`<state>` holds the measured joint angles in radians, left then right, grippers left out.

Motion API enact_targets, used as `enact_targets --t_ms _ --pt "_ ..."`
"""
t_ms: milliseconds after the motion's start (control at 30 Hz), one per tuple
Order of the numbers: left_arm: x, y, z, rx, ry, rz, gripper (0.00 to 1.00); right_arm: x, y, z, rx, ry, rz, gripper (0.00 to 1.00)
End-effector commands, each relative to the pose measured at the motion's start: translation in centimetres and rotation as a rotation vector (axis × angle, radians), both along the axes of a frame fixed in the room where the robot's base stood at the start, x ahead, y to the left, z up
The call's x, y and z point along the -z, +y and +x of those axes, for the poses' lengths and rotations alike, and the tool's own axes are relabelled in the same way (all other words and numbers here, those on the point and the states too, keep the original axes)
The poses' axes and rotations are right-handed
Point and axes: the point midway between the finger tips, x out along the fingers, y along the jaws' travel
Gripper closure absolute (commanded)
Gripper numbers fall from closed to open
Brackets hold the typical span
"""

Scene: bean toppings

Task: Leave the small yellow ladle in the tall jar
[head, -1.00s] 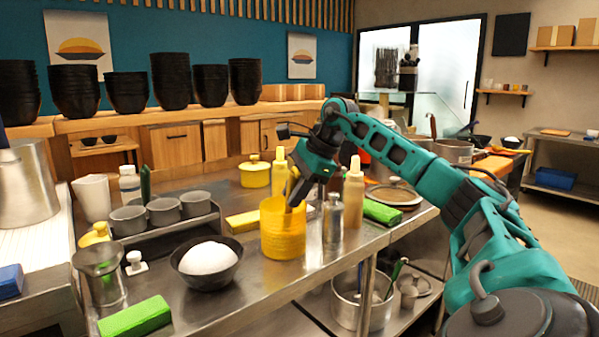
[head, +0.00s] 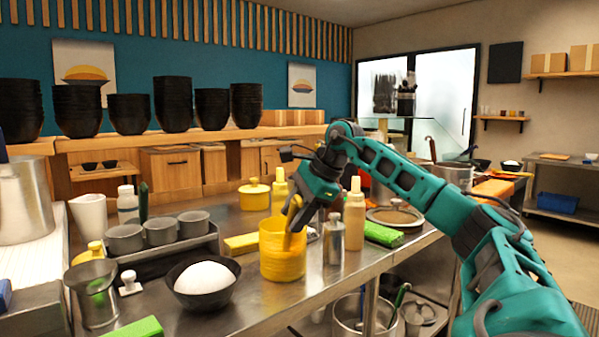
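The yellow jar (head: 283,262), a tall ribbed container, stands upright on the steel counter near the middle of the head view. The small yellow ladle (head: 294,214) slants down into its mouth; its handle sticks up above the rim and its lower end is hidden inside. My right gripper (head: 302,214) is over the jar's right rim, with its fingers at the ladle's handle. It looks shut on the handle, though the fingers are small and partly hidden. My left gripper is out of view.
A squeeze bottle (head: 355,220) and a metal shaker (head: 333,240) stand close right of the jar. A black bowl with a white mound (head: 204,278) is to its left. A yellow lidded pot (head: 254,196) stands behind. A metal jar (head: 92,300) is at front left.

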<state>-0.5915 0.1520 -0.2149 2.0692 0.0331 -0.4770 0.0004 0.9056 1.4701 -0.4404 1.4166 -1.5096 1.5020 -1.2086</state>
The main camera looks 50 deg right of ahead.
Motion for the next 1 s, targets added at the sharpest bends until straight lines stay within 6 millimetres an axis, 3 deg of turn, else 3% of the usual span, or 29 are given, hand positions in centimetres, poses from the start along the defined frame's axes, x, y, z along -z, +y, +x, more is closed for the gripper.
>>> enact_targets --t_ms 100,467,1000 --pt "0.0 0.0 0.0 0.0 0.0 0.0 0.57 0.0 0.0 0.0 0.0 0.0 0.0 0.45" --pt "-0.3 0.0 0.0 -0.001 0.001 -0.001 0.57 -0.9 -0.2 -0.5 0.001 0.001 0.0 0.45" --pt "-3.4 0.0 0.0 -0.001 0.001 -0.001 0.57 -9.9 -1.7 -5.8 0.002 0.0 -0.001 0.45"
